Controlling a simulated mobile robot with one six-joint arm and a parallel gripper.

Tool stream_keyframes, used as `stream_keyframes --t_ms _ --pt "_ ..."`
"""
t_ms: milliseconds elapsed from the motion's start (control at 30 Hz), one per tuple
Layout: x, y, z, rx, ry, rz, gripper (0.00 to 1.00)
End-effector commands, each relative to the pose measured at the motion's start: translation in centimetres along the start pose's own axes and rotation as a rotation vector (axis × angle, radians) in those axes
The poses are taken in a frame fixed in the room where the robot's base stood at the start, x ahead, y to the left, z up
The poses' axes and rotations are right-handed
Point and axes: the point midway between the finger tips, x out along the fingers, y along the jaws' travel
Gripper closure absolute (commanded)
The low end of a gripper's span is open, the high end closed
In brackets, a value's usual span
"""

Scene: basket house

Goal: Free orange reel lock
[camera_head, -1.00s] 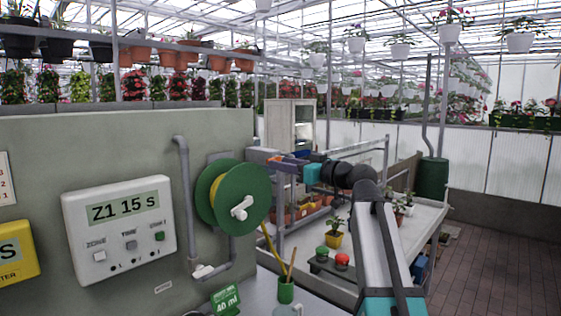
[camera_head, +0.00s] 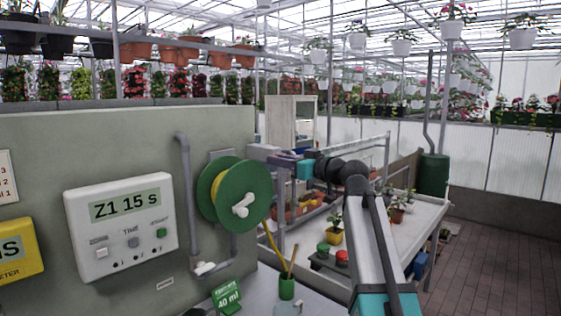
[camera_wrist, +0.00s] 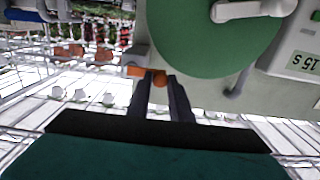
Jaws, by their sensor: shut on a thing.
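The hose reel, a green disc with a white crank (camera_head: 242,208) and yellow hose, hangs on the grey-green wall. In the wrist view the green disc (camera_wrist: 205,35) fills the upper middle, with the picture turned over. The orange reel lock (camera_wrist: 159,80) shows as a small knob beside the disc's edge, with an orange part to its left. My gripper (camera_wrist: 160,83) has its two dark fingers at the orange knob, shut on it. In the head view my arm reaches back past the reel's right side, and the lock cannot be made out.
A white timer box (camera_head: 121,226) reading "Z1 15 s" and a grey pipe (camera_head: 186,185) are on the wall left of the reel. A green cup with sticks (camera_head: 287,288) stands below. A bench (camera_head: 408,225) with potted plants and red and green buttons lies beyond my arm.

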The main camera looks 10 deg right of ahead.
Motion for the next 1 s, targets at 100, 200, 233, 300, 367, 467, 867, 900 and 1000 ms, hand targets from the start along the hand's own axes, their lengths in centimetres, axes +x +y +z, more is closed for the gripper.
stream_keyframes --t_ms 100,200,233,300,367,467,867,900,1000 --pt "0.0 0.1 -0.1 0.009 0.002 0.004 1.0" --pt "0.0 0.1 -0.2 0.028 0.002 0.005 1.0" --pt "0.0 0.1 -0.3 0.035 0.002 0.005 1.0" --pt "0.0 0.1 -0.4 0.059 0.002 0.005 1.0" --pt "0.0 0.1 -0.6 0.083 0.002 0.005 1.0" --pt "0.0 0.2 -0.9 0.134 0.003 0.005 1.0" --pt "0.1 0.8 -2.4 0.442 0.004 0.005 1.0" --pt "0.1 0.9 -2.6 0.477 0.004 0.005 1.0" --pt "0.1 1.1 -3.0 0.565 0.004 0.005 1.0"
